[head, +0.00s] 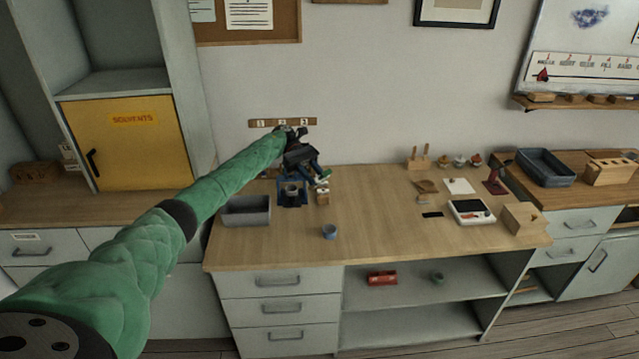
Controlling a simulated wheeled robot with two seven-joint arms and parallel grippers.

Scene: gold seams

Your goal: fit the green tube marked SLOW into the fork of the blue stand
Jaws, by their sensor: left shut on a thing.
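My left gripper (316,178) reaches over the back left of the workbench, its dark body above and slightly right of the blue stand. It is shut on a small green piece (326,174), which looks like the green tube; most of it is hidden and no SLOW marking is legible. The blue stand (281,196) is on the bench just below the gripper, with a dark round item at its middle. Its fork is partly covered by the gripper and too small to make out. The tube appears above and to the right of the stand. My right gripper is out of view.
A grey bin (246,211) stands left of the stand. A small light-coloured item (322,198) stands close on its right, and a blue-grey cup (329,231) is nearer the front. The bench middle is clear.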

